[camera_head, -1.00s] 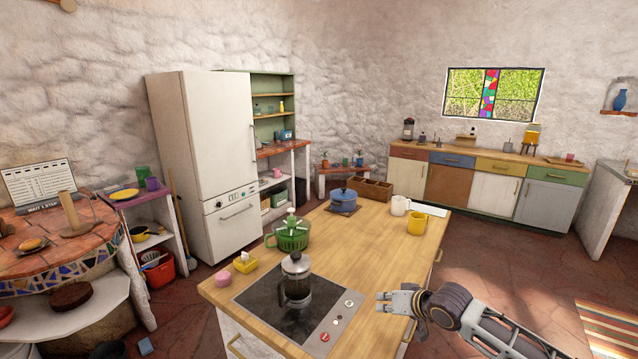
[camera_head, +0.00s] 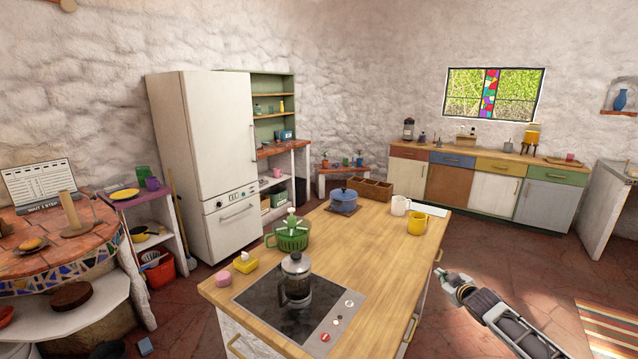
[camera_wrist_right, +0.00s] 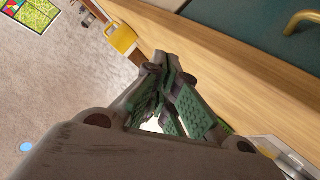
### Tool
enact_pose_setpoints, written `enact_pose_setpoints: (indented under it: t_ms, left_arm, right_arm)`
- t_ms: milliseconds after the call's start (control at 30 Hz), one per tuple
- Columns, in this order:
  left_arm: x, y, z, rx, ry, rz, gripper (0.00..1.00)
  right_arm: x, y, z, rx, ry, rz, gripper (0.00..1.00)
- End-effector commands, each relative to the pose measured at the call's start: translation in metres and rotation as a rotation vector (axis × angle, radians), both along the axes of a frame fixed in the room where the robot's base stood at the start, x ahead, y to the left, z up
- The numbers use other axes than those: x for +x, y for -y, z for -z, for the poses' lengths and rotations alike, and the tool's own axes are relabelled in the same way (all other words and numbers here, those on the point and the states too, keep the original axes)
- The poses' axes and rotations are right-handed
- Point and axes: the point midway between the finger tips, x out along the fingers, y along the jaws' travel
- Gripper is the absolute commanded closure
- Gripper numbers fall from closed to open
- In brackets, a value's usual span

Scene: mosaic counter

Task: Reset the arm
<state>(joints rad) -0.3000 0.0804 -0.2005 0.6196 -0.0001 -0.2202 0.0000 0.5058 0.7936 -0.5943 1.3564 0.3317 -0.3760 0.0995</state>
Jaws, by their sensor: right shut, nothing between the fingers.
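My right gripper (camera_head: 447,281) is beside the right edge of the wooden island, over the floor, clear of the things on top. In the right wrist view its green-padded fingers (camera_wrist_right: 165,95) are close together with nothing held between them. My right arm (camera_head: 500,318) comes in from the lower right. My left gripper does not show.
Open floor (camera_head: 510,265) lies to the right.

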Motion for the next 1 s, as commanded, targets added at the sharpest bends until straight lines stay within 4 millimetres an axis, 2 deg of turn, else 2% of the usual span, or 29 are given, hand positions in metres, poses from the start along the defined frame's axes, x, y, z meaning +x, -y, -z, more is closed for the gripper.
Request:
enact_pose_setpoints:
  t_ms: [100,233,433,667,800,1000]
  left_arm:
    - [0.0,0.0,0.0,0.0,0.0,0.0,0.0]
    - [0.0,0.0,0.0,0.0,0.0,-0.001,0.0]
    - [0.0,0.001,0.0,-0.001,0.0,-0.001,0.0]
    - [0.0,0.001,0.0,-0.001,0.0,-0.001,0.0]
    - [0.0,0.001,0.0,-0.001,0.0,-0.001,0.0]
    - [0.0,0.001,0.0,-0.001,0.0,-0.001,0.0]
  right_arm:
    - [-0.003,0.025,0.038,-0.049,-0.019,0.031,1.0]
    - [-0.013,0.048,0.086,-0.089,-0.055,0.06,1.0]
    - [-0.047,0.069,0.169,-0.118,-0.14,0.103,1.0]
    - [-0.1,0.075,0.26,-0.109,-0.253,0.145,1.0]
    - [-0.14,0.072,0.312,-0.098,-0.327,0.167,1.0]
    - [-0.201,0.061,0.38,-0.075,-0.436,0.195,1.0]
